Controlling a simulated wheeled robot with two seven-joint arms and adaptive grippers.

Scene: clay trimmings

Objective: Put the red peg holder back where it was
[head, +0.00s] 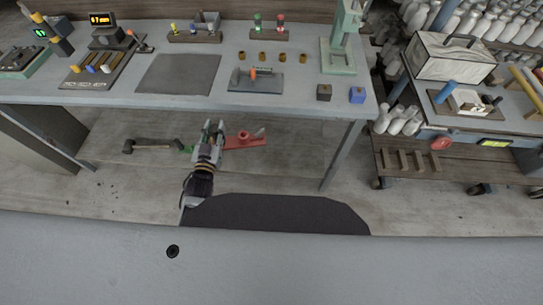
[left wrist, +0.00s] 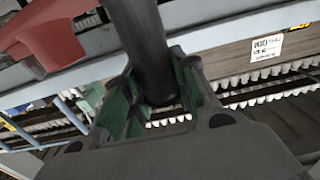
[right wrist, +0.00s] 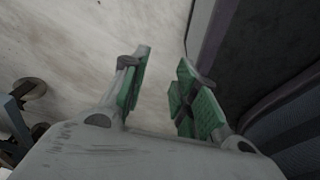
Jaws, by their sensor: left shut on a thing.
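The red peg holder (head: 250,141) shows in the head view as a red body with a raised round part, just right of my left gripper (head: 211,129). Its red end (left wrist: 45,38) also shows at upper left in the left wrist view. My left gripper is shut on a dark round bar (left wrist: 145,45) that runs up between its green pads. It appears to be part of the holder, though the join is hidden. A dark bar with a thicker end (head: 150,146) shows left of this gripper. My right gripper (right wrist: 165,75) is open and empty in the right wrist view.
The workbench (head: 320,70) carries a dark mat (head: 180,74), a plate with an orange-tipped tool (head: 256,80), several small brown pieces, dark and blue cubes (head: 357,95) and a green press (head: 340,45). A cart (head: 460,115) with a case stands at right.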

